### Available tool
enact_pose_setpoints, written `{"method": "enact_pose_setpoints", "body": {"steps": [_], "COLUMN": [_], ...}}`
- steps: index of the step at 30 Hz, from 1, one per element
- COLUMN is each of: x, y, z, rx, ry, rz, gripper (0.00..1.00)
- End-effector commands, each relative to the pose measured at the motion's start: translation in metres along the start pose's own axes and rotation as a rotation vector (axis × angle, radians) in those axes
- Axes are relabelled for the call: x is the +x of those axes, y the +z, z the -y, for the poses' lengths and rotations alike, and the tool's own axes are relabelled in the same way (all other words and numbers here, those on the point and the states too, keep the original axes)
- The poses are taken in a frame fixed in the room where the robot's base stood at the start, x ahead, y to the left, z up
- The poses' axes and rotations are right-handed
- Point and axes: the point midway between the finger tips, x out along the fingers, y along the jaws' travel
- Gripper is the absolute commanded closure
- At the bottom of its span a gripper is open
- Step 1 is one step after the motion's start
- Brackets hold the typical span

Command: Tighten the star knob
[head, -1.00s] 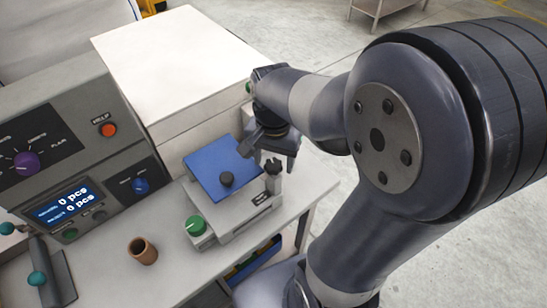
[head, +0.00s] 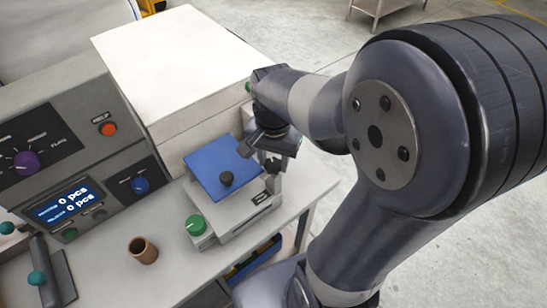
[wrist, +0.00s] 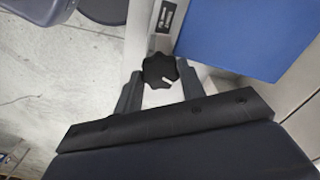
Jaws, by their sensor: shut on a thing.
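The black star knob (wrist: 160,71) shows in the wrist view, with a small white mark on its face. My gripper (wrist: 158,88) is shut on it, one finger on each side. In the head view my gripper (head: 272,160) is at the right end of the scale and largely covers the knob. A green knob (head: 196,225) is on the scale's front left corner.
A grey console (head: 60,140) with a display reading 0 pcs stands at the left. A brown cup (head: 143,250) stands on the bench in front of the scale. A large white box (head: 170,60) is behind. Open floor lies to the right.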

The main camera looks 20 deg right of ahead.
Motion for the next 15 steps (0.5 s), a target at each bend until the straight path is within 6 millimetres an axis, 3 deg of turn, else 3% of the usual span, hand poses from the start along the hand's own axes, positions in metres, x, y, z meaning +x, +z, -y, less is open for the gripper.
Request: {"method": "enact_pose_setpoints", "body": {"steps": [15], "x": [-0.0006], "y": [0.0], "z": [-0.0002], "rx": [0.271], "ry": [0.0], "rz": [0.001], "gripper": [0.85]}}
